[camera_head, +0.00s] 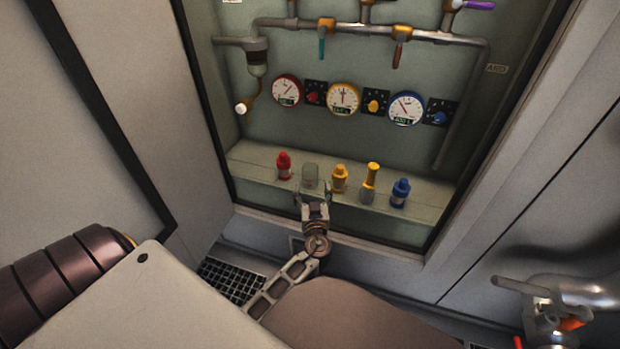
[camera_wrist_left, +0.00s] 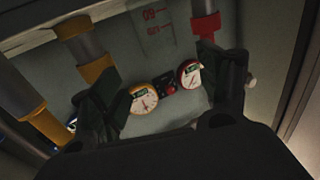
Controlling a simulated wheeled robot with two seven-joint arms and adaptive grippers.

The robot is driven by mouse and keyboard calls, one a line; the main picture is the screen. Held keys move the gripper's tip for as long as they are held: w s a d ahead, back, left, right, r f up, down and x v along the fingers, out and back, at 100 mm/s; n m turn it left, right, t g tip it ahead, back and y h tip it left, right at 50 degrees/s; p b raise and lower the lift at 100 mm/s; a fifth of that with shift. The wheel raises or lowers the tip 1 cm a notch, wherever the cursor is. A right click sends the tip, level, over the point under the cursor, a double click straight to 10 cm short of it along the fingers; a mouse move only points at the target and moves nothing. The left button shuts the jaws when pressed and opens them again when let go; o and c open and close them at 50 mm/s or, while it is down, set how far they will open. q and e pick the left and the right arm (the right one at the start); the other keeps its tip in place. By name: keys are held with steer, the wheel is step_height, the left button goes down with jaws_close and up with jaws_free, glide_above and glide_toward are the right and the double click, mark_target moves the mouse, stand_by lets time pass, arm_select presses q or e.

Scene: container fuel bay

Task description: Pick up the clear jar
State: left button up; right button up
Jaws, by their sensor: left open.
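The clear jar (camera_head: 311,176) stands upright on the shelf ledge, between a red bottle (camera_head: 284,165) and a yellow bottle (camera_head: 339,179). My left gripper (camera_head: 313,191) is open just in front of the jar, with its fingers toward the jar's lower part. In the left wrist view, the open left gripper (camera_wrist_left: 171,72) has a finger on each side, and the see-through jar (camera_wrist_left: 155,22) with its printed marks shows ahead, in line with the gap. I cannot tell whether the fingers reach around the glass. My right gripper is not in view.
A yellow long-necked bottle (camera_head: 369,184) and a blue bottle (camera_head: 400,193) stand further right on the ledge (camera_head: 256,158). Three gauges, including a yellow one (camera_head: 343,98), sit on the back wall below pipes (camera_head: 345,29). The neighbouring bottles stand close to the jar.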

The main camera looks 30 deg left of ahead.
mark_target(310, 173)
arm_select(q)
steer(key=x, duration=0.4)
steer(key=shift+w+a, duration=0.1)
steer(key=shift+w, duration=0.1)
steer(key=shift+w+a, duration=0.3)
steer(key=shift+w, duration=0.1)
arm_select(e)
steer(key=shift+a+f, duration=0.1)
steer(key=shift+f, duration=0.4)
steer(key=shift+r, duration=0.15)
arm_select(q)
steer(key=shift+w+a, duration=0.1)
steer(key=shift+w, duration=0.05)
steer(key=shift+w+a, duration=0.4)
steer(key=shift+w, duration=0.1)
steer(key=shift+b+x, duration=0.35)
steer(key=shift+x, duration=1.4)
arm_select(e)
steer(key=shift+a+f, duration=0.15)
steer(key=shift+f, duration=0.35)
arm_select(q)
steer(key=c, duration=1.1)
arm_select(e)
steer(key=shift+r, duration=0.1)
